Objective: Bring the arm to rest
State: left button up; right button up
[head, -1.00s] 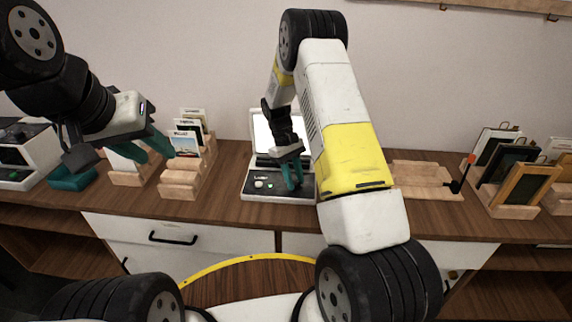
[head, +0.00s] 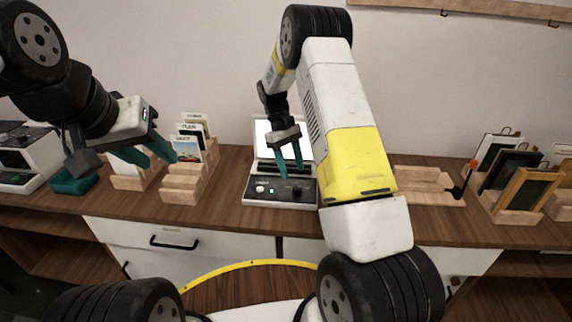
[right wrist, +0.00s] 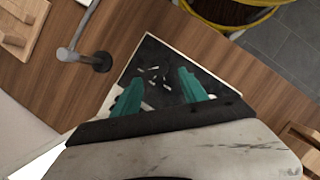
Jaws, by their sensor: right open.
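My right gripper (head: 291,172) hangs over the front control panel of a device with a lit white screen (head: 265,135). Its two teal fingers are apart with nothing between them. In the right wrist view the open fingers (right wrist: 160,77) point over the device's black panel (right wrist: 155,62), which carries small white marks. The fingertips look a little above the panel; the exact gap is hard to tell. My left gripper (head: 160,161) is at the left, in front of the wooden card stands, its teal fingers apart and empty.
Wooden stands with cards (head: 185,183) are left of the device.

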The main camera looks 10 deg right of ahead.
jog(key=shift+w+a+r, duration=0.15)
jog(key=shift+w+r, duration=0.1)
jog(key=shift+r, duration=0.4)
jog(key=s+r+m+t+y, duration=0.15)
jog(key=s+r, duration=0.35)
jog(key=r, duration=0.5)
jog(key=s+r+m+t+y, duration=0.1)
jog(key=s+r+t, duration=0.3)
jog(key=r, duration=0.5)
jog(key=s+r+m+t+y, duration=0.1)
jog(key=s+r+t, duration=0.1)
jog(key=s, duration=0.7)
jog(key=s+r+m+t+y, duration=0.1)
jog(key=s+r, duration=0.3)
jog(key=s, duration=0.6)
jog(key=shift+a+r+m+t, duration=0.2)
jog(key=shift+a+m+t, duration=0.15)
jog(key=shift+t, duration=0.4)
jog(key=shift+c, duration=0.2)
